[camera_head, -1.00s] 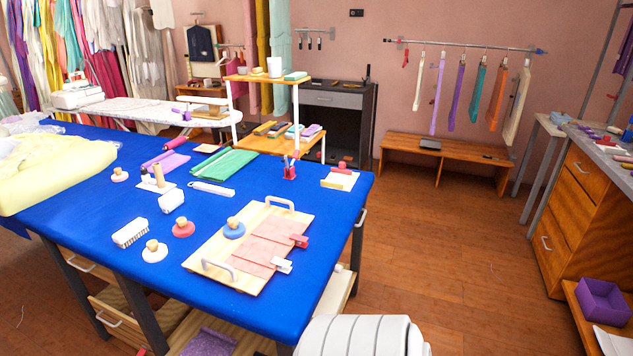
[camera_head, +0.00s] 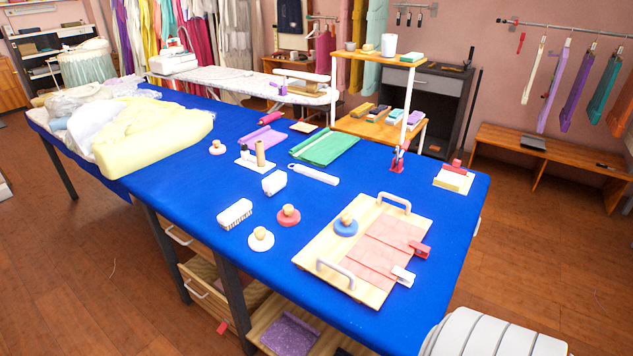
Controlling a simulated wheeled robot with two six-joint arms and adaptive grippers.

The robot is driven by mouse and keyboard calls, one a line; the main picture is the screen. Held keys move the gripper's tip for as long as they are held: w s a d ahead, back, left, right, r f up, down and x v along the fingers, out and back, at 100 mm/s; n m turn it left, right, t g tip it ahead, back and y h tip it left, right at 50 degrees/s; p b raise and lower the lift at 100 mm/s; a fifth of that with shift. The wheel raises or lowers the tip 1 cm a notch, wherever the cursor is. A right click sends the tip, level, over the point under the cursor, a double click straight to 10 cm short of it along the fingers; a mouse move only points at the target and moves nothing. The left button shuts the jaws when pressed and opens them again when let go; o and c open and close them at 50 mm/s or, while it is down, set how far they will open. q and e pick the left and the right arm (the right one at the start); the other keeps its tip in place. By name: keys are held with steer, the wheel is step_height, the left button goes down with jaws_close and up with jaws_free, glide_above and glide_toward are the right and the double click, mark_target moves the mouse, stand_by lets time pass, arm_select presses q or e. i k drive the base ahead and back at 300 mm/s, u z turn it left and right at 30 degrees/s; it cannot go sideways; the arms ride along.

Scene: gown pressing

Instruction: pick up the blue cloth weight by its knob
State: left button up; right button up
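The blue cloth weight (camera_head: 346,228) is a round blue disc with a wooden knob (camera_head: 347,218) on top. It sits upright on the wooden board (camera_head: 313,249), at the upper left edge of the pink cloth (camera_head: 386,247). The board lies on the blue-covered table (camera_head: 180,210) and has two pale handles. A red clip (camera_head: 420,250) and a white clip (camera_head: 403,276) grip the cloth's right edge. Neither of my grippers is in view.
A red weight (camera_head: 288,217) and a white weight (camera_head: 261,239) stand left of the board, near a white brush (camera_head: 235,214). A pale yellow garment (camera_head: 155,135) covers the table's far left.

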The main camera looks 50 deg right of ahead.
mark_target(346, 226)
steer(key=i, duration=1.05)
steer(key=z, duration=2.65)
